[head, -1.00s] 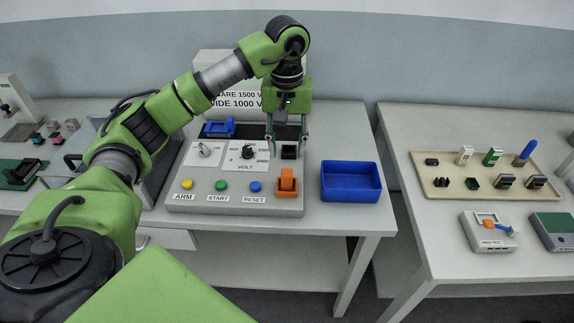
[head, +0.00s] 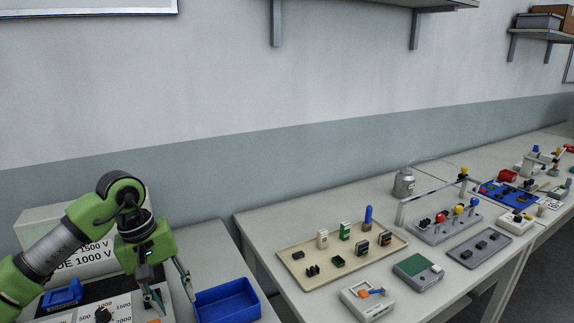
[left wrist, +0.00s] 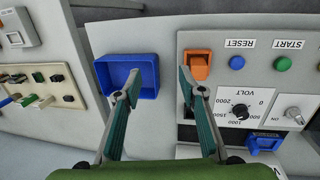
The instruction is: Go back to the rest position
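My left gripper (head: 172,298) is open and empty above the right part of the test panel, just left of the blue bin. In the left wrist view its two fingers (left wrist: 160,80) are well apart with nothing between them. The blue bin (head: 226,302) stands empty on the table; the left wrist view also shows its inside (left wrist: 118,72), partly covered by one finger. The test panel has an orange rocker switch (left wrist: 197,66), a VOLT dial (left wrist: 240,110) and coloured buttons. My right gripper is in neither view.
On the table to the right are a beige tray (head: 290,255) with several small connectors, a grey and orange device (head: 367,300) and a green-topped box (head: 418,270). A wall shelf (head: 440,4) hangs above. The space over the tables is clear.

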